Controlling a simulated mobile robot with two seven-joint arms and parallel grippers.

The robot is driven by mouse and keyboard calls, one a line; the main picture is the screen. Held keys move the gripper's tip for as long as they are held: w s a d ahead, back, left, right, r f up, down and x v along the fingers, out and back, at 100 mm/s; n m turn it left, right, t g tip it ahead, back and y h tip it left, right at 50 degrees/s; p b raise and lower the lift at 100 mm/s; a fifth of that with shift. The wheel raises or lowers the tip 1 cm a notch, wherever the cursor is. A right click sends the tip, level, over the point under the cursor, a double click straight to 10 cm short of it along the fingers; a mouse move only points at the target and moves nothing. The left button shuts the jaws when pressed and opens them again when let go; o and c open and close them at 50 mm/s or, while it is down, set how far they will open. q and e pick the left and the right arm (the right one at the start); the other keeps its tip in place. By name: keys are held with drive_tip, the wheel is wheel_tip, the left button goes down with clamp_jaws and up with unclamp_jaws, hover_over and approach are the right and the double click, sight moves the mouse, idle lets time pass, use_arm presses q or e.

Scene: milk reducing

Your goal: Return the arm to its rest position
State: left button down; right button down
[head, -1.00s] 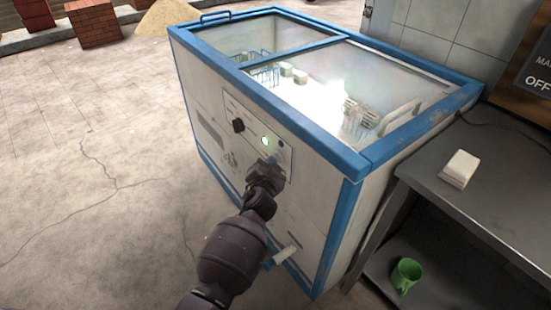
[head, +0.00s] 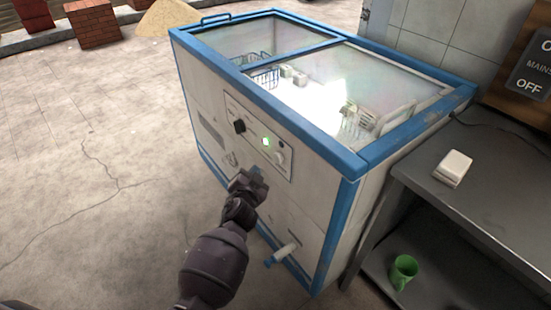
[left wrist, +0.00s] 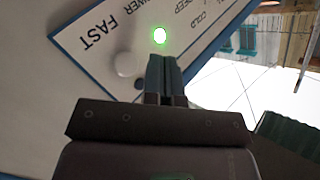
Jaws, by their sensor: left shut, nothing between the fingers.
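My left arm reaches in from the bottom of the head view. My left gripper (head: 254,176) is just in front of the freezer's control panel (head: 250,128) and looks apart from it. In the left wrist view the fingers (left wrist: 161,68) are shut with nothing between them. Beyond their tips is a lit green light (left wrist: 160,36) on the panel, with the word FAST beside it. A pale round knob (left wrist: 128,64) sits left of the fingers. My right gripper is not in view.
The white freezer with blue edges (head: 330,155) has a glass top. A grey metal table (head: 480,190) stands to its right, with a white block (head: 453,167) on top and a green mug (head: 403,271) on the lower shelf. The floor to the left is clear.

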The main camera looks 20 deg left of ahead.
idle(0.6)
